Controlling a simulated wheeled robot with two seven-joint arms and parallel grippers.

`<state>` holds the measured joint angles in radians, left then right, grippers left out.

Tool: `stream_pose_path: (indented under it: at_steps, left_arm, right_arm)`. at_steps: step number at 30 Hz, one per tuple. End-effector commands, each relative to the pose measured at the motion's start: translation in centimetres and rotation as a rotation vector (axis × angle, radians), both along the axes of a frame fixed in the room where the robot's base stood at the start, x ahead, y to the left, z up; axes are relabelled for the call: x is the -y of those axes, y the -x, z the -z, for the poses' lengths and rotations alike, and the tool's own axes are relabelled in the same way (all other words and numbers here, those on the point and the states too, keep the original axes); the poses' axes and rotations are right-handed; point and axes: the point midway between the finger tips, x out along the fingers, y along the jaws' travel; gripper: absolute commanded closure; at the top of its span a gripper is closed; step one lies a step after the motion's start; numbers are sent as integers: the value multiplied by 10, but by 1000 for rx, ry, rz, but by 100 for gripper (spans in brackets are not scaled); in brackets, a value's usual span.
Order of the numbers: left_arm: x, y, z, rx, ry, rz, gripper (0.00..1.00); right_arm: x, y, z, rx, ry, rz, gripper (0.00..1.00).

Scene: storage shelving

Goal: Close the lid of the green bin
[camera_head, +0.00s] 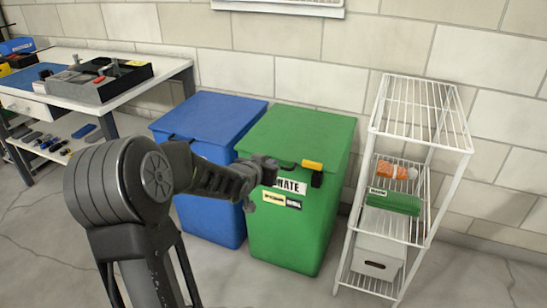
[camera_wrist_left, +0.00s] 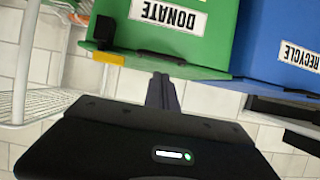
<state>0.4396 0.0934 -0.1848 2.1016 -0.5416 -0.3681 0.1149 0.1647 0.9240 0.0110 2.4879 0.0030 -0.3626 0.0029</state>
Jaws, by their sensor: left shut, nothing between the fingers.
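The green bin (camera_head: 286,232) stands upright on the floor, with a DONATE label on its front. Its green lid (camera_head: 300,136) lies flat over the top and looks closed. A yellow-and-black latch piece (camera_head: 313,166) sits at the lid's front edge. My left gripper (camera_head: 268,170) is shut and empty, close in front of the bin's upper front, left of the yellow piece. I cannot tell whether it touches the bin. In the left wrist view the bin (camera_wrist_left: 215,38) appears upside down beyond the shut fingers (camera_wrist_left: 161,88). My right gripper is not in view.
A blue bin (camera_head: 215,222) stands close on the left, its lid down. A white wire shelf (camera_head: 420,115) with an orange item and green box stands on the right. A workbench (camera_head: 135,85) with tools is at the far left. The wall is close behind.

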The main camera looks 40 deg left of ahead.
Motion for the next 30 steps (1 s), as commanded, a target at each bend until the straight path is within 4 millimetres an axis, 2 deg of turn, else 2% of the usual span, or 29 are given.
stream_pose_path:
  at_steps: [3,9,30]
  left_arm:
    - [6,22,1,2,0,-3,100]
    - [12,40,4,4,-3,0,100]
    - [11,42,6,0,2,-10,100]
  right_arm:
    - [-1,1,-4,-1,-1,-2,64]
    - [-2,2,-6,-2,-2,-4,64]
    - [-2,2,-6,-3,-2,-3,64]
